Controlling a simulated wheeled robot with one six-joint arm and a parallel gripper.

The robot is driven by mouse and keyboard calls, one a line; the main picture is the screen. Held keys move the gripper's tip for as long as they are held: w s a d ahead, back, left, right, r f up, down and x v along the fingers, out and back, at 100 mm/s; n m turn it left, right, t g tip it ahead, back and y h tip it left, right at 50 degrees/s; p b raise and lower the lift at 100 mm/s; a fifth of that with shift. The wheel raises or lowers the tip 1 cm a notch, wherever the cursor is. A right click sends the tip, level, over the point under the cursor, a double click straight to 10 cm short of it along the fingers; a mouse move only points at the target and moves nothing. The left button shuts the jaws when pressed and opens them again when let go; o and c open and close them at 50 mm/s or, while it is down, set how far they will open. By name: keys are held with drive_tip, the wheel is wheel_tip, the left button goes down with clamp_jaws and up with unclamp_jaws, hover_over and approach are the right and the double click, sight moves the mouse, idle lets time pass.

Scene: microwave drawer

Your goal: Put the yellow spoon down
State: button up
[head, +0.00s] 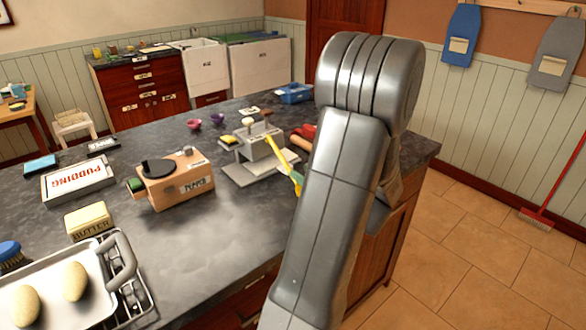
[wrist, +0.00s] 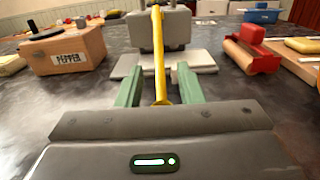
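The yellow spoon (head: 281,158) is a long thin stick in front of a grey block-shaped device (head: 262,146). In the wrist view the spoon (wrist: 160,60) points away from me, its near, wider end between my two green fingers. My gripper (wrist: 159,85) is open, with a visible gap on each side of the spoon. In the head view my gripper (head: 297,180) is mostly hidden behind my grey arm; only a bit of green shows. The spoon's far end overlaps the grey device (wrist: 158,33); I cannot tell if they touch.
A wooden pepper box (wrist: 68,52) stands left of the device, and a red-topped wooden object (wrist: 250,55) right of it. The counter's front middle is clear.

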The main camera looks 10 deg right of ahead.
sight(286, 161)
drive_tip(key=v, duration=0.5)
drive_tip(key=shift+w+a, duration=0.1)
drive_tip(key=shift+w, duration=0.05)
drive_tip(key=p+x, duration=0.1)
drive_tip(key=x, duration=1)
drive_tip(key=shift+w+a, duration=0.25)
drive_tip(key=shift+w, duration=0.05)
drive_tip(key=shift+r, duration=0.55)
